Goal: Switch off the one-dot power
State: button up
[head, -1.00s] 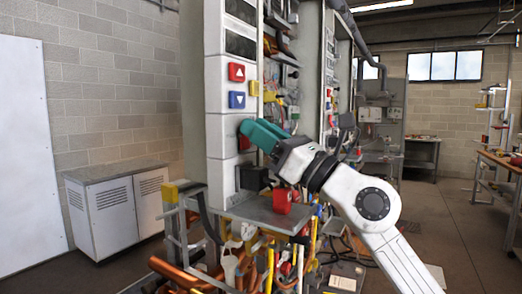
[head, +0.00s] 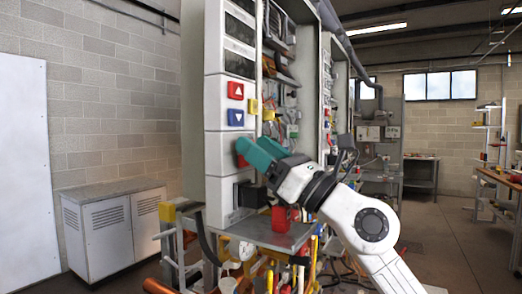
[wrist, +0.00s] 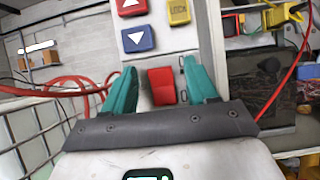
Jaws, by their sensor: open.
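A red rocker switch (wrist: 162,86) sits on the white panel (wrist: 178,45), below the arrow buttons, in the wrist view. I cannot make out a one-dot mark on it; small dark marks show beside it to the right. My gripper (wrist: 161,72) is open, with one teal finger on each side of the red switch. I cannot tell whether the fingers touch it. In the head view my gripper (head: 254,150) is at the front of the white column, and a sliver of red (head: 242,161) shows beside the fingers. The fingers hide most of that spot.
A red up-arrow button (wrist: 130,6), blue down-arrow button (wrist: 138,38) and yellow LOCK button (wrist: 179,11) sit close above. A black box (head: 251,195) and a red box (head: 281,219) are below my gripper. Pipes and cables crowd the column's right side.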

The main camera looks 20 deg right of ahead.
jog(key=b+v, duration=0.2)
jog(key=v, duration=0.8)
jog(key=shift+s+d+f+b, duration=0.2)
jog(key=shift+s+b, duration=0.1)
